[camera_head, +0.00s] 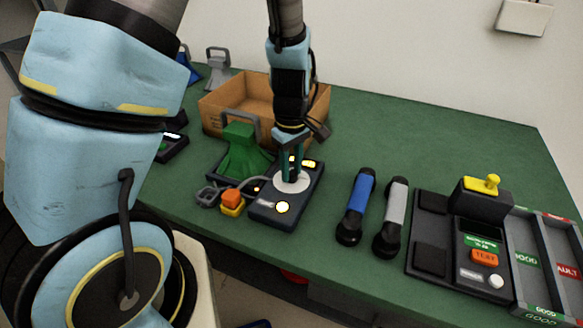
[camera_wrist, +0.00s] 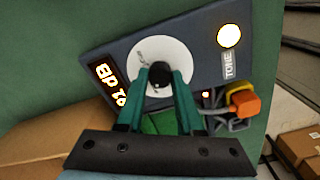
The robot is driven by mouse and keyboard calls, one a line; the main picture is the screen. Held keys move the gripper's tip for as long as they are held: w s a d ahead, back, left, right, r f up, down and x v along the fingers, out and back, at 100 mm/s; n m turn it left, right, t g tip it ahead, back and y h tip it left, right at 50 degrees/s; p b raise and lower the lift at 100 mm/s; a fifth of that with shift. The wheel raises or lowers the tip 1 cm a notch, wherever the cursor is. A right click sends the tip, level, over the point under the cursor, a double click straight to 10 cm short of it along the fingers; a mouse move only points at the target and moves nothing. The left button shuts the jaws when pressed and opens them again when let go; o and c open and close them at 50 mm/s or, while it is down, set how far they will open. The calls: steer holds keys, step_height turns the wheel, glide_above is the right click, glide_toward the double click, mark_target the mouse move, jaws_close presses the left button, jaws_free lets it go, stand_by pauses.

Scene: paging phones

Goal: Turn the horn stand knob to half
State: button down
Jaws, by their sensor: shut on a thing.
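The horn stand (camera_head: 265,213) is a dark box on the green table, with a white round dial, a lit yellow-white button and a glowing display. In the wrist view the white dial (camera_wrist: 162,50) has a black knob (camera_wrist: 160,72) at its centre, and the display (camera_wrist: 107,84) shows a dB reading that is hard to read. A green horn (camera_head: 240,152) stands beside the box. My gripper (camera_head: 291,174) points down over the dial. Its teal fingers (camera_wrist: 160,84) are shut on the knob, one on each side. The knob's pointer direction is not clear.
A cardboard box (camera_head: 222,108) stands behind the horn. An orange and yellow connector (camera_head: 231,198) lies left of the stand. A blue microphone (camera_head: 357,205) and a grey microphone (camera_head: 392,215) lie to the right, before a test station (camera_head: 440,206) with trays. The table behind the microphones is clear.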

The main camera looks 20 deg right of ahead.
mark_target(291, 172)
steer(key=m, duration=0.9)
steer(key=shift+b, duration=0.3)
stand_by(0.3)
steer(key=c, duration=0.6)
jaws_free()
steer(key=shift+o, duration=0.2)
step_height(291, 172, up, 11)
steer(key=b, duration=0.1)
steer(key=shift+b, duration=0.3)
steer(key=shift+f, duration=0.1)
